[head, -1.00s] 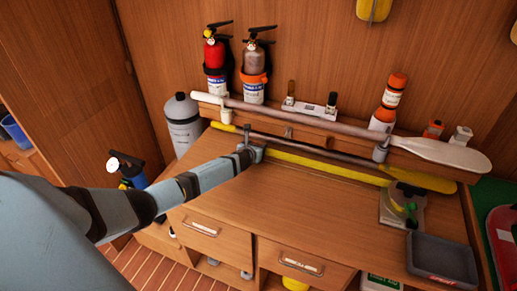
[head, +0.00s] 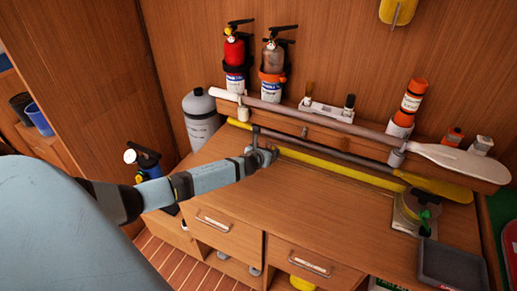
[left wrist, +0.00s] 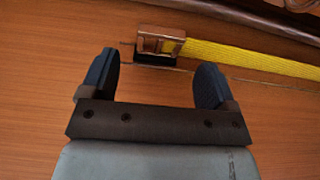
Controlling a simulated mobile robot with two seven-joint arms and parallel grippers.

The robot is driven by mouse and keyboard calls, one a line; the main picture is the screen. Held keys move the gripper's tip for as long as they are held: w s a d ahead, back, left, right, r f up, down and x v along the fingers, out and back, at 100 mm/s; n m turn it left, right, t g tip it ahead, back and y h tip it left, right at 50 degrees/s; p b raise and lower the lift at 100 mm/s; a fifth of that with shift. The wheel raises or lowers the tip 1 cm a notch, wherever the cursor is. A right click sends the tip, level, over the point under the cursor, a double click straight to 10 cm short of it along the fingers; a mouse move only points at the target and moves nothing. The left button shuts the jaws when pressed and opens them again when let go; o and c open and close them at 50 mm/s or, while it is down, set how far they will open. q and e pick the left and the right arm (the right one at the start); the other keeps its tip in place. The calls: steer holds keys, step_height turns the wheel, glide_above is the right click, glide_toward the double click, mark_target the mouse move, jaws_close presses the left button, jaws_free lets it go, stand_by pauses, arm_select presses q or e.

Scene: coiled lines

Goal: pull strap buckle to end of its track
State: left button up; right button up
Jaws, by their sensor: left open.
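The metal strap buckle (left wrist: 158,41) lies on the wooden desk at the top of the left wrist view. A yellow strap (left wrist: 250,62) runs from it to the right; in the head view the strap (head: 335,170) lies along the back of the desk. A thin dark line in the wood shows beside the buckle. My left gripper (left wrist: 158,66) is open and empty, its two fingers just short of the buckle, which is ahead of the gap between them. In the head view my left gripper (head: 264,154) hides most of the buckle. My right gripper is not in view.
A ledge with a white-bladed paddle (head: 460,160) and a yellow-bladed paddle (head: 437,186) runs behind the strap. A scale-like device (head: 414,212) and a grey tray (head: 449,264) stand at the right. The desk's middle (head: 320,215) is clear.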

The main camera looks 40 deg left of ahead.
arm_select(q)
steer(key=v, duration=0.7)
steer(key=shift+s+d+r, duration=0.1)
steer(key=shift+s, duration=0.2)
